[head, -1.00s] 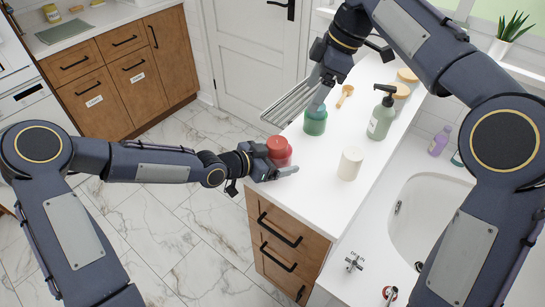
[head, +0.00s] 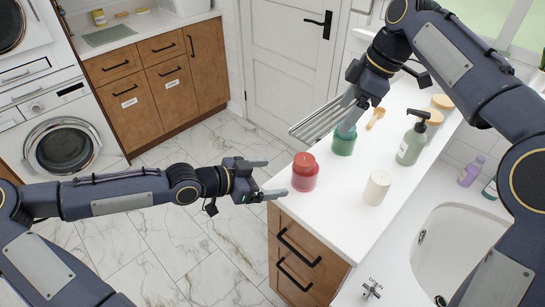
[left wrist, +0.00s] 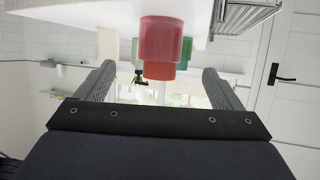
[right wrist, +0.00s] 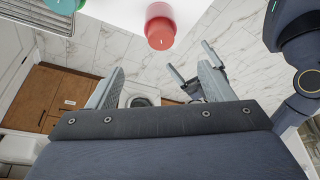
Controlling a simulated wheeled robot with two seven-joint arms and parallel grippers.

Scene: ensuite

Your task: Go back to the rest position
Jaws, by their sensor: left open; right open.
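My left gripper (head: 266,178) is open and empty, just left of the counter edge. A red jar candle (head: 304,177) stands upright on the white counter (head: 330,210), beyond the fingertips. In the left wrist view the red candle (left wrist: 160,45) appears upside down in line with the gap between the open fingers (left wrist: 158,88). My right gripper (head: 350,108) is open near the green jar candle (head: 343,143), one finger overlapping it in the head view. In the right wrist view the green candle (right wrist: 62,5) lies outside the open fingers (right wrist: 160,78), with nothing between them.
The counter also holds a white candle (head: 376,188), a soap pump bottle (head: 410,146), a wooden scoop (head: 376,118) and wooden-lidded jars (head: 432,116). A metal rack (head: 318,124) sits at the counter's far-left side. A basin (head: 455,245) is at right; the marble floor (head: 160,240) is clear.

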